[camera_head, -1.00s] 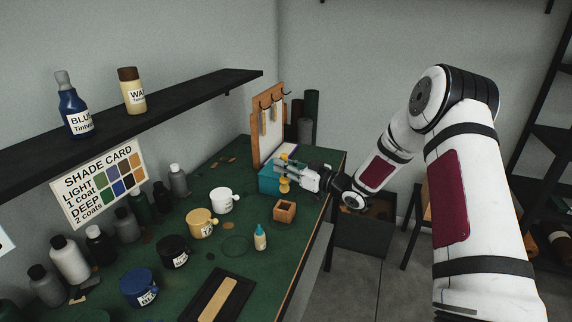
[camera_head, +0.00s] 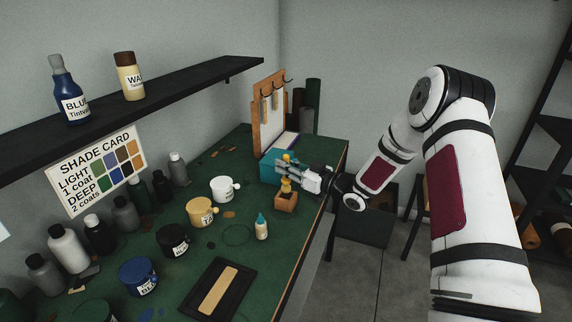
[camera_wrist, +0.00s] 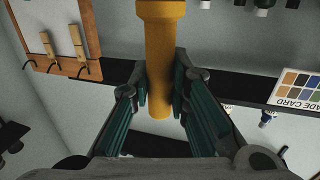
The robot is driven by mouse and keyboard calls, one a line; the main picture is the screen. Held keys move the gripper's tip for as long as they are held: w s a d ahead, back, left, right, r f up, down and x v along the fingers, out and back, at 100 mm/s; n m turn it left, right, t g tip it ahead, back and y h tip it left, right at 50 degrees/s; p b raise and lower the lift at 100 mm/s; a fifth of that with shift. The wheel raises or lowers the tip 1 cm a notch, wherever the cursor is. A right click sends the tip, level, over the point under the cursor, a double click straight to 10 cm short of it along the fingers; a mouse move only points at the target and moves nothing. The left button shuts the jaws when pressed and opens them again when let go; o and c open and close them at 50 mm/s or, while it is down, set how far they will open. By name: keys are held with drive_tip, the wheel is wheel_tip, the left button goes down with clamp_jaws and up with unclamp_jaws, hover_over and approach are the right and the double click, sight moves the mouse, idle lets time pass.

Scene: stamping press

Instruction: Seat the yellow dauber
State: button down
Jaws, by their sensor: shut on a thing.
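The yellow dauber (camera_head: 286,185) is between the fingers of my gripper (camera_head: 287,175), which is shut on it. It also shows in the wrist view (camera_wrist: 163,65) as a yellow cylinder between the two dark finger pads (camera_wrist: 160,95). In the head view its lower end is right over the small wooden block (camera_head: 286,203) at the table's right edge. I cannot tell whether that end is inside the block or just on top of it. The block is not seen in the wrist view.
A teal box (camera_head: 272,168) stands just behind my gripper, with another yellow knob (camera_head: 286,157) near its top. A small bottle (camera_head: 262,228) and a white cup (camera_head: 224,188) stand to the left. A wooden rack (camera_head: 268,110) is at the back.

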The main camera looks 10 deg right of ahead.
sight(290, 182)
drive_tip(key=shift+f, duration=0.15)
idle(0.5)
drive_tip(key=shift+f+b, duration=0.3)
drive_tip(key=shift+f, duration=0.4)
drive_tip(key=shift+f+b, duration=0.35)
drive_tip(key=shift+f, duration=0.65)
drive_tip(key=shift+f, duration=0.35)
drive_tip(key=shift+f+b, duration=0.35)
drive_tip(key=shift+f, duration=0.3)
drive_tip(key=c, duration=1.4)
unclamp_jaws()
drive_tip(key=shift+c, duration=0.2)
drive_tip(key=v, duration=1.2)
